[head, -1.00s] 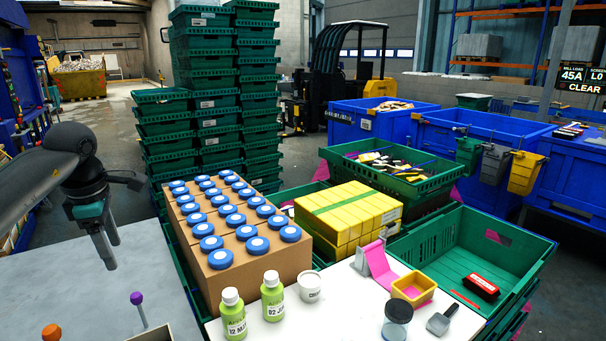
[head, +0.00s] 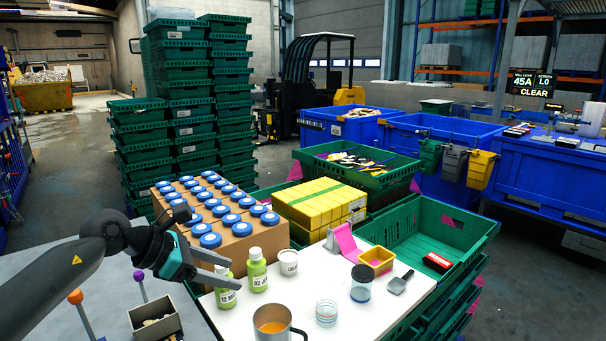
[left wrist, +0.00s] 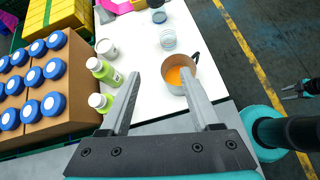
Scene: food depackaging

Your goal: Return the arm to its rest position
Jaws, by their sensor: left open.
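My left gripper (head: 214,268) comes in from the left in the head view, beside the green-labelled bottles at the near left of the white table top (head: 340,276). Its two fingers are apart with nothing between them. In the left wrist view the fingers (left wrist: 162,88) frame the white table, with a metal mug (left wrist: 176,84) of orange liquid by the right finger and green bottles (left wrist: 103,68) by the left finger. The mug also shows at the bottom of the head view (head: 262,331). My right gripper (left wrist: 297,92) seems to show small at the right edge of the wrist view; its jaw state is unclear.
A cardboard box of blue-capped bottles (head: 246,247) stands behind the left gripper. A white tub (head: 289,266), clear cup (head: 326,314), dark-lidded jar (head: 361,285) and yellow tray (head: 376,258) stand on the table. A small bin (head: 150,312) and purple-topped lever (head: 138,275) are near my left arm.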

